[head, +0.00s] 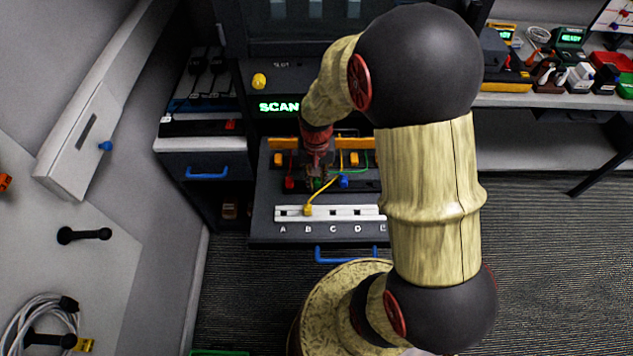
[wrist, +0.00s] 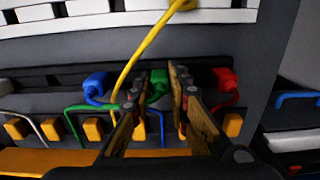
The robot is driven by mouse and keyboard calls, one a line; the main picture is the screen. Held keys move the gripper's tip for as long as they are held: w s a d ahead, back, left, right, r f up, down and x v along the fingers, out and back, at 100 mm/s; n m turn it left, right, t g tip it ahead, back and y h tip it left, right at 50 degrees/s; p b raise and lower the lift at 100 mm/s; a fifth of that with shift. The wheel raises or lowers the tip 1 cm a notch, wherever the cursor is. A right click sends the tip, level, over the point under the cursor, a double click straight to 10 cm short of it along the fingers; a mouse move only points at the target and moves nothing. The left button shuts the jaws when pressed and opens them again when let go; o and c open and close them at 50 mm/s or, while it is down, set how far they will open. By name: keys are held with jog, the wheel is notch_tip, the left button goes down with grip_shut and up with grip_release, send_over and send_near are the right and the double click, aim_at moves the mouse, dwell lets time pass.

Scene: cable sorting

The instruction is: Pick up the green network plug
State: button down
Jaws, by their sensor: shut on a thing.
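The green network plug (wrist: 158,84) sits between the two fingers of my gripper (wrist: 158,92) in the wrist view. The fingers are shut on it, and they hide parts of its sides. A green cable (wrist: 88,108) runs at the left of the fingers. In the head view my gripper (head: 317,178) reaches down over the drawer-like panel, and only a little of the green plug (head: 318,184) shows there.
A blue plug (wrist: 96,85) lies left of my gripper and a red plug (wrist: 225,80) lies right. A yellow cable (wrist: 140,52) runs to a yellow plug (head: 308,210) in the white lettered strip (head: 345,213). Orange blocks (wrist: 93,129) line the panel.

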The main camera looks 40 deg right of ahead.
aim_at(318, 180)
jog(key=shift+r, duration=0.45)
jog(key=r, duration=0.1)
jog(key=r+p, duration=0.1)
jog(key=r, duration=0.1)
jog(key=shift+s+d+r, duration=0.1)
jog(key=shift+s+r, duration=0.05)
jog(key=shift+s, duration=0.1)
jog(key=s+d+r+p, duration=0.2)
jog(key=s+r+p, duration=0.6)
jog(key=s+r, duration=0.4)
jog(key=shift+s+d+r, duration=0.2)
jog(key=shift+s, duration=0.4)
jog(key=shift+s, duration=0.1)
